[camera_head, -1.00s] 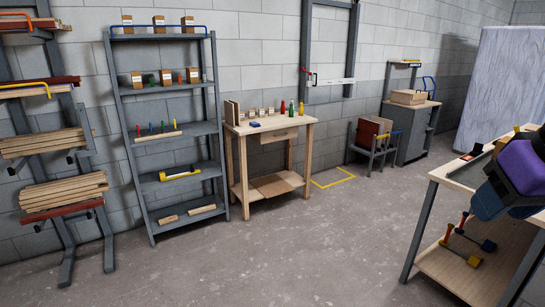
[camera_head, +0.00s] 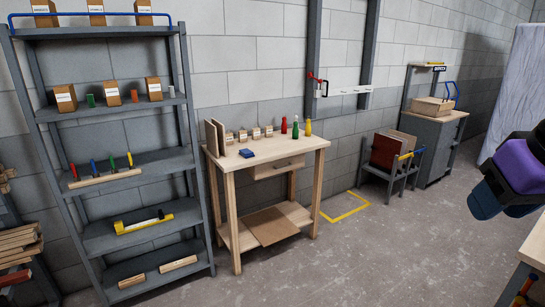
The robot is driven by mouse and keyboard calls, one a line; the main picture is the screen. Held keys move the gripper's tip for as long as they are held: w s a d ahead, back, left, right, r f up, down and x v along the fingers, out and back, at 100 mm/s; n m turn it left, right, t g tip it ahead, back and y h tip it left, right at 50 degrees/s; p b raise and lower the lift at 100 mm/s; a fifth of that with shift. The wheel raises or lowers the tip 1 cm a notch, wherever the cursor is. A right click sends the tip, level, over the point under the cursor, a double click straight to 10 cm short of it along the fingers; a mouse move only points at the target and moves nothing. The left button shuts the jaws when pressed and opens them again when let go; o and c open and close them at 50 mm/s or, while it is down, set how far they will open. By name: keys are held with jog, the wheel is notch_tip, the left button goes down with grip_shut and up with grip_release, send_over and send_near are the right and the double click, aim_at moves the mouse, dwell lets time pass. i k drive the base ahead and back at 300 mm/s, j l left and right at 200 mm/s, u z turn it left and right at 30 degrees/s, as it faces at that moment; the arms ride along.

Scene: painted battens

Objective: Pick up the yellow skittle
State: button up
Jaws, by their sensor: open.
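The yellow skittle (camera_head: 308,127) stands upright at the back right of the small wooden table (camera_head: 308,146) by the wall. A green skittle (camera_head: 295,130) stands just left of it, and a red skittle (camera_head: 284,125) stands left of the green one. The yellow skittle looks clear of both. A purple and dark blue part of my arm shows at the right edge, far from the table. My gripper's fingers are not in view.
On the same table are a blue object (camera_head: 246,153), several small blocks and upright boards. A grey shelf rack (camera_head: 150,160) stands left. A chair-like rack (camera_head: 385,170) stands right of the table. Bare floor (camera_head: 330,260) lies in front; a workbench corner (camera_head: 535,250) is at lower right.

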aim_at(308, 131)
jog(key=i, duration=2.3)
